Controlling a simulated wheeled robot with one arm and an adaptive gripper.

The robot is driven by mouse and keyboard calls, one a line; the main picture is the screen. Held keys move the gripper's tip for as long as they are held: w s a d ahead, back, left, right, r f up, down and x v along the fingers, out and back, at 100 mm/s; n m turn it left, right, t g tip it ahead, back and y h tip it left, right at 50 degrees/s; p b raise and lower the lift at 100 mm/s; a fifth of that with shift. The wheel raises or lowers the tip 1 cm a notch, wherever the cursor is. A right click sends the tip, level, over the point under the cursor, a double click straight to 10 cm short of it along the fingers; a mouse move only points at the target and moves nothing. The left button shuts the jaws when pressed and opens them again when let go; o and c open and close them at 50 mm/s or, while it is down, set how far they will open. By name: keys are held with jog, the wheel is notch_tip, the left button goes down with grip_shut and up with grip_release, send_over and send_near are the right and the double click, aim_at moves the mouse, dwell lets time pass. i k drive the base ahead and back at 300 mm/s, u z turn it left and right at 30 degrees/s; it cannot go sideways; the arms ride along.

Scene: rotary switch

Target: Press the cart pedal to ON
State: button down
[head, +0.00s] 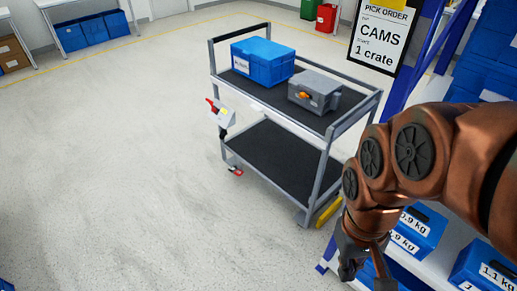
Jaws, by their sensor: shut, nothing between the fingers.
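The grey two-shelf cart (318,180) stands on the floor in the middle of the view. A small red pedal (236,172) sits low at the cart's left side, near the floor; its ON or OFF position is too small to read. My gripper (366,277) hangs at the lower right, in front of the shelf with blue bins. It is shut and empty, well apart from the pedal, to the right of it and nearer to me.
On the cart's top are a blue crate (263,62) and a grey box with an orange knob (316,91). A white unit with a red lever (220,112) hangs at its left side. Bins (470,265) crowd the right. The floor left of the cart is clear.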

aim_at(235, 170)
jog(key=u, duration=0.4)
jog(key=i, duration=1.55)
jog(key=u, duration=1.05)
jog(key=i, duration=0.45)
jog(key=u, duration=0.35)
